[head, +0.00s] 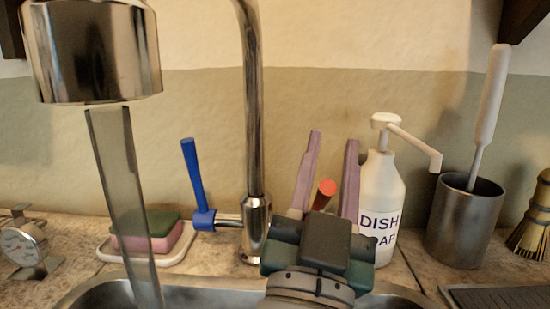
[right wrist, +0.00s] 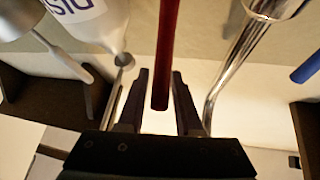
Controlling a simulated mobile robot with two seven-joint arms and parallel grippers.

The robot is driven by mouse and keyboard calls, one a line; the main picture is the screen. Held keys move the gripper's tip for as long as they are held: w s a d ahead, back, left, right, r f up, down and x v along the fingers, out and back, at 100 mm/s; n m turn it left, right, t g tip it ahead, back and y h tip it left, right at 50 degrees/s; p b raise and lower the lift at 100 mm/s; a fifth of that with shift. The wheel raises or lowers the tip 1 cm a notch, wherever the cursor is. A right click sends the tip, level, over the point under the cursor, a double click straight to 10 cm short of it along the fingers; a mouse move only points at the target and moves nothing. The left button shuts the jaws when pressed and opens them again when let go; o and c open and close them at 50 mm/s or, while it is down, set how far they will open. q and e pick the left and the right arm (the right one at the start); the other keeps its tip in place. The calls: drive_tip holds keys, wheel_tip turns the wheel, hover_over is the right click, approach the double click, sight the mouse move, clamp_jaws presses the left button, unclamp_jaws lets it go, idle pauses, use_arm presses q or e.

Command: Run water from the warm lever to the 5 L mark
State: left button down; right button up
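The warm lever, red (head: 325,190), stands between the two fingers of my right gripper (head: 331,140). In the right wrist view the red lever (right wrist: 166,45) runs between the fingers of the right gripper (right wrist: 160,74), with a gap on each side. The right gripper is open. The blue lever (head: 191,165) is upright on the left of the chrome faucet (head: 254,110). A translucent stream of water (head: 124,200) falls from the spout head (head: 92,55). The sink (head: 205,297) shows only its rim; no litre mark or water level is visible. My left gripper is not in view.
A soap bottle (head: 380,190) stands close to the right of my gripper. Further right are a metal cup (head: 464,222) with a white-handled tool and a brush (head: 532,228). A sponge (head: 150,232) on a tray and a dial gauge (head: 22,245) stand left.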

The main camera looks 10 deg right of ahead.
sight(326, 196)
drive_tip(key=shift+o, duration=0.7)
drive_tip(key=shift+f, duration=0.1)
drive_tip(key=shift+s, duration=0.1)
drive_tip(key=b+v, duration=0.1)
drive_tip(key=v, duration=0.5)
drive_tip(key=shift+s+a+f, duration=0.1)
drive_tip(key=shift+f, duration=0.1)
drive_tip(key=shift+s+a+f+b, duration=0.15)
drive_tip(key=shift+s+a+b, duration=0.15)
drive_tip(key=shift+s, duration=0.15)
drive_tip(key=shift+d, duration=0.1)
idle(5.8)
